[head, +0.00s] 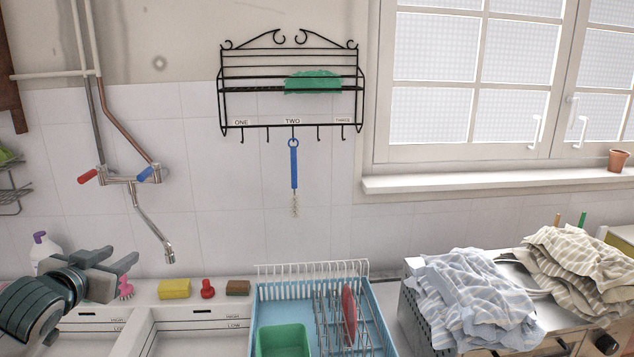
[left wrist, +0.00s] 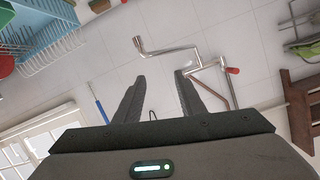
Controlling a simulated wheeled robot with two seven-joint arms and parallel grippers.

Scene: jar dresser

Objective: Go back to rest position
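My left gripper (head: 125,262) is in the head view at the lower left, above the sink edge. Its two fingers are apart with nothing between them. In the left wrist view the same gripper (left wrist: 158,90) shows its fingers spread and empty, with the tiled wall and tap beyond. My right gripper is not in either view.
A wall tap (head: 150,215) hangs over the sink, close to my left gripper. A blue dish rack (head: 262,310) holds a green tub (head: 284,341) and a red plate (head: 349,315). A yellow sponge (head: 174,289) lies behind the sink. Cloths (head: 470,295) lie at right.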

